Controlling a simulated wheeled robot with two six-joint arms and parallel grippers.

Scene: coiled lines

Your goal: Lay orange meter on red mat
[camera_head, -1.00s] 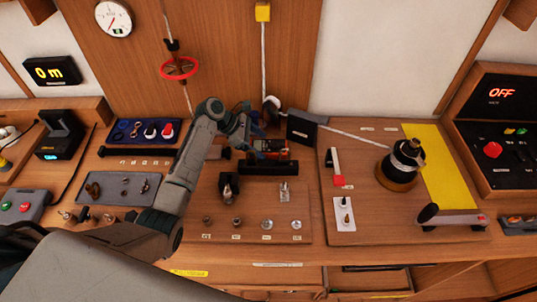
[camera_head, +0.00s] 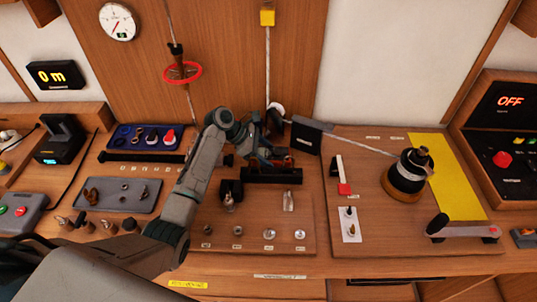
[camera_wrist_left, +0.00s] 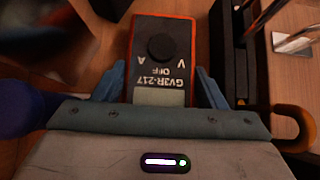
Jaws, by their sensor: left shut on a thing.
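The orange meter (camera_wrist_left: 163,50) is a dark-faced box with an orange edge, a round dial and the label GV3R-217. In the left wrist view it lies between the two blue fingertips of my left gripper (camera_wrist_left: 160,88), which is shut on it. In the head view my left gripper (camera_head: 268,155) is at the back of the middle board, by a black bar, and it hides most of the meter. I cannot make out a red mat in either view. My right gripper is not in view.
The black bar (camera_head: 272,176) lies close to the left gripper. A black box (camera_head: 308,134) and a black drum (camera_head: 407,172) stand to the right. A blue tray (camera_head: 145,137) and a grey tray (camera_head: 119,195) hold small parts at left.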

